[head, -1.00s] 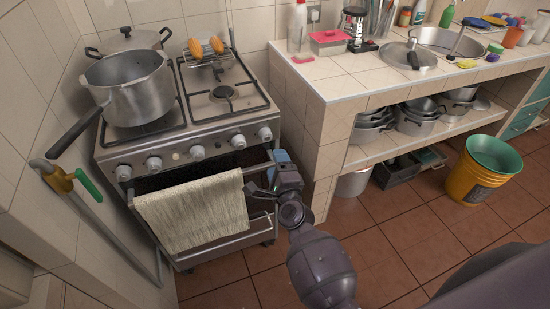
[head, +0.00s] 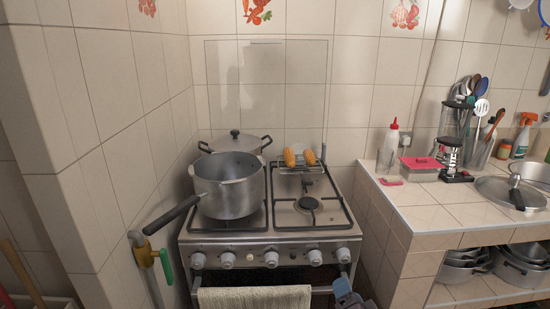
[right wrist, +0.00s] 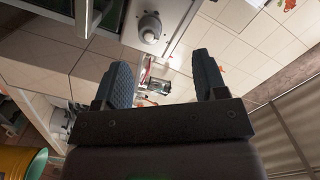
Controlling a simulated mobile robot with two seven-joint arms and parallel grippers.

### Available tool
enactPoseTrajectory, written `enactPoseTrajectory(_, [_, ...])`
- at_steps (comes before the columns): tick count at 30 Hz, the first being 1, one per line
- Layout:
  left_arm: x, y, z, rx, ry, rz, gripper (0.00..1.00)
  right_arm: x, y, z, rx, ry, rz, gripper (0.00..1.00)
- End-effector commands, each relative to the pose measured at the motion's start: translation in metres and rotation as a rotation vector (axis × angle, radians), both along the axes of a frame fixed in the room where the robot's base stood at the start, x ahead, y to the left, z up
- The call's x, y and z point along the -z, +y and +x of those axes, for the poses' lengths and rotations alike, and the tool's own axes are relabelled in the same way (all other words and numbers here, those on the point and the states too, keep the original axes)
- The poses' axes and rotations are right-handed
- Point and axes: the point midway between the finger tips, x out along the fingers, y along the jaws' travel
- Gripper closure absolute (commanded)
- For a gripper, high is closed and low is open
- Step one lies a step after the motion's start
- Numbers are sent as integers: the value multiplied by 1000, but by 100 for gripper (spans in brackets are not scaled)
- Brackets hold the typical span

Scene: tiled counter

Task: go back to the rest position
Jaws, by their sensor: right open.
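My right gripper (head: 346,296) shows at the bottom edge of the head view, in front of the stove's right front corner and right of the towel. In the right wrist view its two blue-grey fingers (right wrist: 164,78) stand wide apart with nothing between them. The stove (head: 270,249) carries a large open pot (head: 229,184) with a long dark handle at the front left. A light towel (head: 255,298) hangs at the stove's front. My left gripper is in neither view.
Pots sit on the shelf below. Another pot (head: 235,142) stands at the stove's back left. A yellow bucket (right wrist: 25,163) shows in the wrist view.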

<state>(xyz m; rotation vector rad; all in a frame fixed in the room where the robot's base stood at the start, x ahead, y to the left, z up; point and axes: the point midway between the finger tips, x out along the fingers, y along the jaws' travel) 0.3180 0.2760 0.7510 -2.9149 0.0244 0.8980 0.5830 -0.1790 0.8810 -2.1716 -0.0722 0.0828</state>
Motion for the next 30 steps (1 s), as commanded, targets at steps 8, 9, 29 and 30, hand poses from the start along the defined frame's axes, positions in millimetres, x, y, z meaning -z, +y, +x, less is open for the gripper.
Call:
enactPoseTrajectory(8, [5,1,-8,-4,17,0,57,52,-42,-92,-102,176,-714,35])
enactPoseTrajectory(9, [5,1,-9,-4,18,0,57,59,-48,-106,-116,203,-782,35])
enactPoseTrajectory(29, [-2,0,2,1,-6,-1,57,131,-97,-269,-250,477,-1048,35])
enactPoseTrajectory(30, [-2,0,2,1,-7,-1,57,131,-97,-269,-251,479,-1047,35])
